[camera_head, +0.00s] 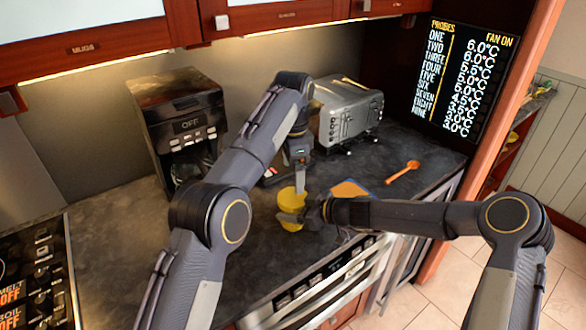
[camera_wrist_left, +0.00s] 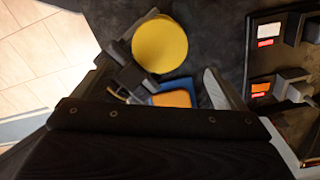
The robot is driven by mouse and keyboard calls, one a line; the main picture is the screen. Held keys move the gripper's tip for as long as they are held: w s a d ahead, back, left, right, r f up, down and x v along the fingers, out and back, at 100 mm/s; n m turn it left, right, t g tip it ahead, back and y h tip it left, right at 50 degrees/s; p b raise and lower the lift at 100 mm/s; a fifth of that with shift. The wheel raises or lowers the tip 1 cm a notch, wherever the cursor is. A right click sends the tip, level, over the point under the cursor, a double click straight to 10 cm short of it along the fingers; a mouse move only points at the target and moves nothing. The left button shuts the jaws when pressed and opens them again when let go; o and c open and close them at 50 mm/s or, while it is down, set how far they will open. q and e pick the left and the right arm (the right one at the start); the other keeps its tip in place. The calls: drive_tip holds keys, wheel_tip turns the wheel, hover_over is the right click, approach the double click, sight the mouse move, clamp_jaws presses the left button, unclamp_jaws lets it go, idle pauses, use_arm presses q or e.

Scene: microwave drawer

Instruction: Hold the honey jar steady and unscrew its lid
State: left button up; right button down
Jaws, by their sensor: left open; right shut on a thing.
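The honey jar (camera_head: 291,225) stands on the dark counter, with its yellow lid (camera_head: 287,194) on top. In the left wrist view the lid (camera_wrist_left: 160,43) is a round yellow disc seen from above. My right gripper (camera_head: 291,216) comes in from the right and is shut on the jar, covering part of its side. My left gripper (camera_head: 299,184) points down just above and beside the lid, open. Whether a finger touches the lid cannot be told.
A blue and orange item (camera_head: 348,189) lies right of the jar, and an orange spoon (camera_head: 403,171) farther right. A coffee maker (camera_head: 182,120) and a silver toaster (camera_head: 349,112) stand behind. The cooktop (camera_head: 35,275) is at left. The counter's front edge is close to the jar.

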sight(293, 196)
use_arm(q)
drive_tip(key=m, duration=0.7)
drive_tip(key=shift+m, duration=0.3)
drive_tip(key=m, duration=0.6)
drive_tip(key=shift+f, duration=4)
drive_tip(key=shift+c, duration=0.2)
drive_tip(key=c, duration=0.9)
drive_tip(key=n, duration=0.4)
drive_tip(key=shift+n, duration=0.3)
drive_tip(key=shift+c, duration=0.2)
drive_tip(key=n, duration=0.5)
